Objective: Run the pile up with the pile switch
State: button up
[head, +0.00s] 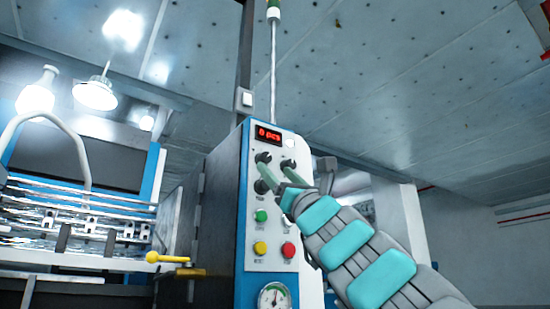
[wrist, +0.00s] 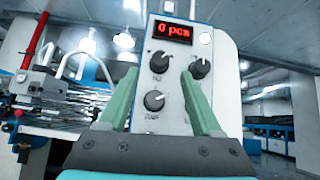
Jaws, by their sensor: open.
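The control panel (head: 272,205) has three black rotary knobs. The upper left knob (wrist: 160,61) appears between my fingertips in the wrist view. The upper right knob (wrist: 200,67) is just right of my right fingertip, and the lower knob (wrist: 154,100) shows between the fingers. The small labels are too blurred to tell which knob is the pile switch. My gripper (wrist: 160,75) is open, with green fingers pointing at the panel, and nothing is held. I cannot tell whether the fingers touch a knob. A red display (wrist: 174,32) above the knobs reads "0 pcs".
Below the knobs are a green button (head: 261,216), a yellow button (head: 260,248), a red button (head: 288,250) and a gauge (head: 274,296). The machine's rods (head: 80,215) stand farther left.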

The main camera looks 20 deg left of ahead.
aim_at(267, 161)
jog(key=shift+p+x, duration=1.65)
jog(key=shift+x, duration=0.95)
grip_shut()
